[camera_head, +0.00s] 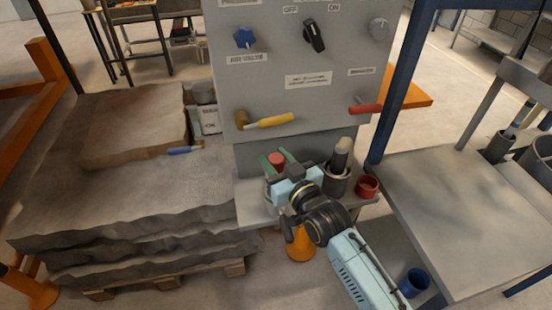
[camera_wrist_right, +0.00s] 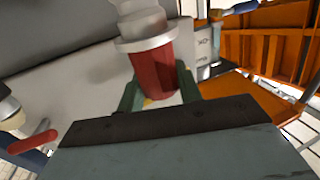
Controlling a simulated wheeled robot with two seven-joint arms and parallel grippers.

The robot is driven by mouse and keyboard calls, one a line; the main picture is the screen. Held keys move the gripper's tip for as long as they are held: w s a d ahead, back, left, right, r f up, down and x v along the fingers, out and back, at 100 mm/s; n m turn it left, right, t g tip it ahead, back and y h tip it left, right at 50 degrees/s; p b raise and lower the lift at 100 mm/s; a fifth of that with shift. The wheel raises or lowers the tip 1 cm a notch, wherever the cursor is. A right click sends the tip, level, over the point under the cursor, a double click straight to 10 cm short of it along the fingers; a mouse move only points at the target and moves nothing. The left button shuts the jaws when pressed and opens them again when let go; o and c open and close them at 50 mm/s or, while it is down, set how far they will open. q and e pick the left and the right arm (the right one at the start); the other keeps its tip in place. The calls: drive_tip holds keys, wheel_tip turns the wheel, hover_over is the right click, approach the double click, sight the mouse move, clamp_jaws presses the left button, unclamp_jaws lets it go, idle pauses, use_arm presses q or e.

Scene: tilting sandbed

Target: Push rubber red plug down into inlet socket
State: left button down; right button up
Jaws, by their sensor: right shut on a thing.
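The red rubber plug (camera_head: 277,158) stands at the front of the grey machine, between the green fingers of my right gripper (camera_head: 277,162). In the right wrist view the red plug (camera_wrist_right: 153,75) sits between the two fingers (camera_wrist_right: 158,90), its end against a pale round collar (camera_wrist_right: 146,42) that looks like the inlet socket. How deep the plug sits in it I cannot tell. In the head view the gripper body hides most of the socket. My left gripper is not in view.
The grey panel (camera_head: 300,75) carries knobs, a yellow-handled valve (camera_head: 270,121) and a red lever (camera_head: 366,107). A grey cup with a rounded rod (camera_head: 341,157) and a red cup (camera_head: 367,186) stand right of my gripper. A bare table (camera_head: 460,210) is at right, stacked slabs (camera_head: 120,200) at left.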

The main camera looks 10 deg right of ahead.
drive_tip(key=shift+r, duration=0.1)
drive_tip(key=shift+f+b, duration=1.35)
drive_tip(key=shift+f, duration=1.05)
drive_tip(key=o, duration=1.2)
drive_tip(key=shift+s, duration=0.1)
drive_tip(key=p+v, duration=0.1)
drive_tip(key=v, duration=1.2)
drive_tip(key=shift+s+d, duration=0.1)
drive_tip(key=shift+d, duration=0.05)
